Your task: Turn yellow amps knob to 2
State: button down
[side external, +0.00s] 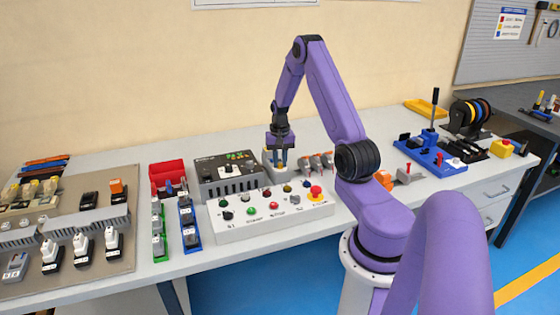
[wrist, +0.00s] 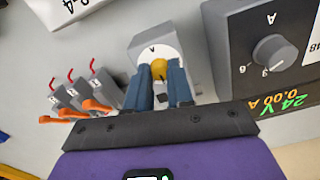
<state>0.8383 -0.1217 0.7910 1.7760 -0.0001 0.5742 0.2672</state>
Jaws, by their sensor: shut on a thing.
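In the side external view my gripper (side external: 279,163) points down onto the small box (side external: 267,158) behind the control panel, and the knob is hidden between the fingers. The dial's numbers and the knob's pointer are hidden or too small to read.
A dark power supply (side external: 230,172) with its own grey knob (wrist: 275,53) stands close on one side of the dial box. Orange-levered clamps (side external: 316,163) stand on the other side. A white button panel (side external: 268,210) lies in front. A red bin (side external: 167,175) is further left.

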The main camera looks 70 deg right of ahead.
jog(key=n, duration=0.3)
jog(key=shift+n, duration=0.4)
jog(key=n, duration=0.4)
jog(key=shift+n, duration=0.3)
jog(key=n, duration=0.4)
jog(key=shift+n, duration=2.4)
jog(key=c, duration=1)
grip_release()
